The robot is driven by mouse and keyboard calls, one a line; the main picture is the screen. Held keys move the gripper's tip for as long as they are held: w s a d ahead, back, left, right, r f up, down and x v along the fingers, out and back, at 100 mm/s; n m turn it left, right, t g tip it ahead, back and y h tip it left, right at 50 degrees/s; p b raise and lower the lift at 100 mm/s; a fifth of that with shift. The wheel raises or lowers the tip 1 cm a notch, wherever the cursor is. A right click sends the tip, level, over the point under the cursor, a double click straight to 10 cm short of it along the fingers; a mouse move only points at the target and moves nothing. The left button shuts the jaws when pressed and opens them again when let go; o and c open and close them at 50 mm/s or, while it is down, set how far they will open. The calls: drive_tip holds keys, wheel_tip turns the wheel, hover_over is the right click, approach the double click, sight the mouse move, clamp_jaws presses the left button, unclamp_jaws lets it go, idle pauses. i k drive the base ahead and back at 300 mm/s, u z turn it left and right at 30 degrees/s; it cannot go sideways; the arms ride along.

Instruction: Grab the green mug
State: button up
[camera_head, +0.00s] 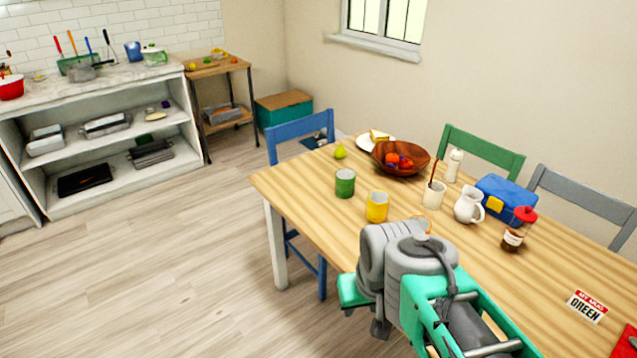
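The green mug (345,184) stands upright on the wooden table (300,185), near its left end. A yellow mug (377,207) stands just to the right of it and nearer to me. My arm, grey and green, reaches in from the bottom right over the near edge of the table. My gripper's fingers cannot be made out; the arm's own links fill that part of the view. Nothing touches the green mug. Its handle is not visible from here.
A pear (340,152), a wooden fruit bowl (401,158), a cream cup (434,195), a white pitcher (468,206), a jar (514,235) and a blue lunch box (505,196) stand on the table. A blue chair (301,127) stands at the table's left end. The floor at left is clear.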

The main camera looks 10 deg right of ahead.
sight(345, 178)
drive_tip(key=u, duration=0.7)
drive_tip(key=i, duration=0.7)
drive_tip(key=u, duration=0.6)
drive_tip(key=i, duration=0.8)
drive_tip(key=z, duration=0.9)
drive_tip(key=i, duration=0.6)
drive_tip(key=z, duration=0.7)
